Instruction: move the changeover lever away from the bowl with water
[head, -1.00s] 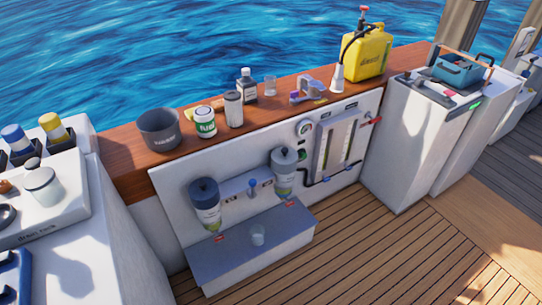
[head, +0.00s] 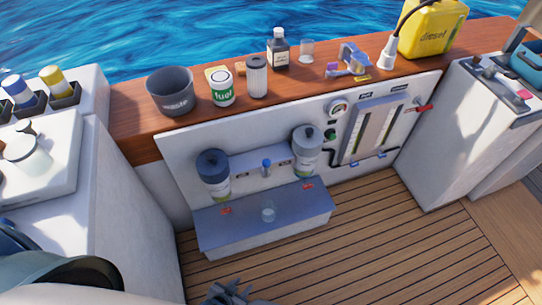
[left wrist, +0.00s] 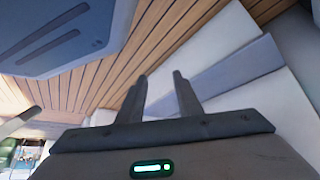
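The changeover lever (head: 266,168) is a small blue-knobbed handle on the white panel between two filters. It looks roughly upright. The left filter (head: 213,172) has a dark blue top and the right filter (head: 307,148) a grey top. Each has a clear bowl below; I cannot tell which holds water. My left gripper (head: 237,291) is at the bottom edge of the head view, well below and in front of the lever, touching nothing. In the left wrist view its two fingers (left wrist: 160,85) stand apart with nothing between them. My right gripper is not in view.
A blue-grey step (head: 255,243) with a small clear cup (head: 268,214) juts out below the filters. Deck before the panel is free.

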